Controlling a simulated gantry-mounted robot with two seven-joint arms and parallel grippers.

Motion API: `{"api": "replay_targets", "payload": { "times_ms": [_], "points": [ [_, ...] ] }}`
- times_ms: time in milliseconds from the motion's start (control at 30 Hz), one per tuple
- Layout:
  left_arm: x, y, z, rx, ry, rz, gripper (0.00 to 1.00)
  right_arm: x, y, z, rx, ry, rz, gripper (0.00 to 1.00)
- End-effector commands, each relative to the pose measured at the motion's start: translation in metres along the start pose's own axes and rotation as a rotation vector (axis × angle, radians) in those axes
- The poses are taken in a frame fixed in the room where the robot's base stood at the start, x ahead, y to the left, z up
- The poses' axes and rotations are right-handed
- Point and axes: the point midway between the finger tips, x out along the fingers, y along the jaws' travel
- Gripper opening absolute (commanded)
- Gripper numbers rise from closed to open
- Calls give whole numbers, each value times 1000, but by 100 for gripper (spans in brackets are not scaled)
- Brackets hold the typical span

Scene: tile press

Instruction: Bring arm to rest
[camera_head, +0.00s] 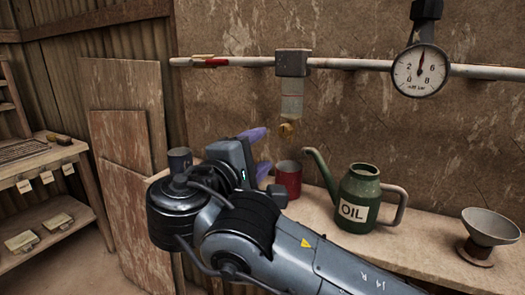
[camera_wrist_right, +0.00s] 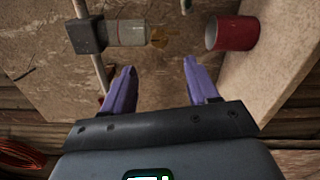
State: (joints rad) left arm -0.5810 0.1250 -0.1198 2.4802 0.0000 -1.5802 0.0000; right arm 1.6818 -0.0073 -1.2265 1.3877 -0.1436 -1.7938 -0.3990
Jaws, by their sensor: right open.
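My right gripper (camera_head: 264,152) has purple fingers and is raised over the near edge of the bench, left of the red cup. In the right wrist view my right gripper (camera_wrist_right: 162,90) shows its two fingers spread wide with nothing between them. My right arm runs in from the lower right of the head view. My left gripper is not in view.
On the bench (camera_head: 420,240) stand a red cup (camera_head: 290,178), a green oil can (camera_head: 358,190), a grey funnel (camera_head: 490,230) and a dark cup (camera_head: 179,160). A pipe (camera_head: 350,64) with a gauge (camera_head: 420,70) crosses the wall. A wooden shelf (camera_head: 50,165) is at left.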

Motion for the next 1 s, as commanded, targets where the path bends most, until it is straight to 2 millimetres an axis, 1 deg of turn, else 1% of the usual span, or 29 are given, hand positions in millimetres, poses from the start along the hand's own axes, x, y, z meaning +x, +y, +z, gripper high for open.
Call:
{"api": "replay_targets", "payload": {
  "times_ms": [300, 367, 467, 567, 633, 767, 800, 867, 1000],
  "points": [
    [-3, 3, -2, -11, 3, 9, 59, 0, -2, -1, 3, 9, -10, 59],
    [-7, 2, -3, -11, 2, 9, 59, 0, -7, -4, 9, 24, -28, 59],
    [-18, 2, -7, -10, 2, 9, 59, 1, -22, -9, 32, 66, -84, 59],
    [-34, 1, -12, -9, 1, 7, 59, -1, -46, -16, 76, 129, -176, 59],
    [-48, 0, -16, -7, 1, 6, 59, -5, -67, -20, 119, 177, -259, 59],
    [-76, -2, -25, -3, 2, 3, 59, -15, -107, -20, 228, 255, -431, 59],
    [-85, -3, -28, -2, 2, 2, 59, -19, -119, -18, 266, 271, -485, 59],
    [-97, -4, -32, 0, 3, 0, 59, -24, -137, -13, 323, 289, -564, 59],
    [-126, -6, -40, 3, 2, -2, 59, -39, -174, 5, 465, 299, -740, 59]
  ]
}}
